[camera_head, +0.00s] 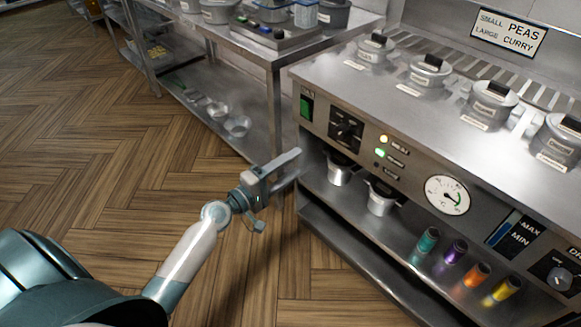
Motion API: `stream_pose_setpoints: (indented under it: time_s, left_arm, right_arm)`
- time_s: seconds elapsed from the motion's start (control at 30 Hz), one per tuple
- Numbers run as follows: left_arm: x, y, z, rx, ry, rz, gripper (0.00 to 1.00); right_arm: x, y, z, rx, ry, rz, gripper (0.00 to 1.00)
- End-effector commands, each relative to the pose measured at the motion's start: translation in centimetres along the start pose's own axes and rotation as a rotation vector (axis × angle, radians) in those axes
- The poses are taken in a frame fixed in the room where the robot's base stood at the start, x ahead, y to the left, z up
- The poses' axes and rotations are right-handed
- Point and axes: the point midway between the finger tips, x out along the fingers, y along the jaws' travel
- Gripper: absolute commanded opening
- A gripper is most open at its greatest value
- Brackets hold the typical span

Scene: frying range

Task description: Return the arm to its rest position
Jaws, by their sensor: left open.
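My left arm reaches in from the lower left, its white and teal links stretched up and to the right over the floor. My left gripper (284,178) is open and empty. It is in front of the left end of the steel frying range (335,97), near the range's lower shelf. I cannot tell from this view whether it touches the range. My right gripper is not in view.
Two metal pots (380,198) stand on the range's lower shelf, close right of the gripper. Several coloured cylinders (427,242) stand further right. Lidded pots (431,70) line the range top. A steel table (262,52) stands behind. Wooden floor (110,150) is clear at left.

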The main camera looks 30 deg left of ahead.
Motion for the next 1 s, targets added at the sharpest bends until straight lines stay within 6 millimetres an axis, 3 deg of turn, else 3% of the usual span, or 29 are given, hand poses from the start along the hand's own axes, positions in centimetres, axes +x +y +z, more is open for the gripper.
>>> stream_pose_setpoints:
  time_s: [0.47,0.63,0.77,0.87,1.0]
  left_arm:
    - [0.0,0.0,0.0,-0.001,0.0,-0.001,0.55]
    - [-0.1,-1.4,0.3,0.023,0.003,-0.03,0.55]
    - [-0.6,-5.0,1.1,0.09,0.007,-0.104,0.55]
    - [-1.4,-9.3,2.0,0.175,0.003,-0.196,0.55]
    - [-3.8,-16.8,4.3,0.336,-0.032,-0.357,0.55]
  right_arm:
    - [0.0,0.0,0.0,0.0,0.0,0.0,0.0]
    - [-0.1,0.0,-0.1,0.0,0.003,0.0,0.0]
    - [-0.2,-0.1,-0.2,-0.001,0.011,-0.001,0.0]
    - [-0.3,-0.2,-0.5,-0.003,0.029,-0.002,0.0]
    - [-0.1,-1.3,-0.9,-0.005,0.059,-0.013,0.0]
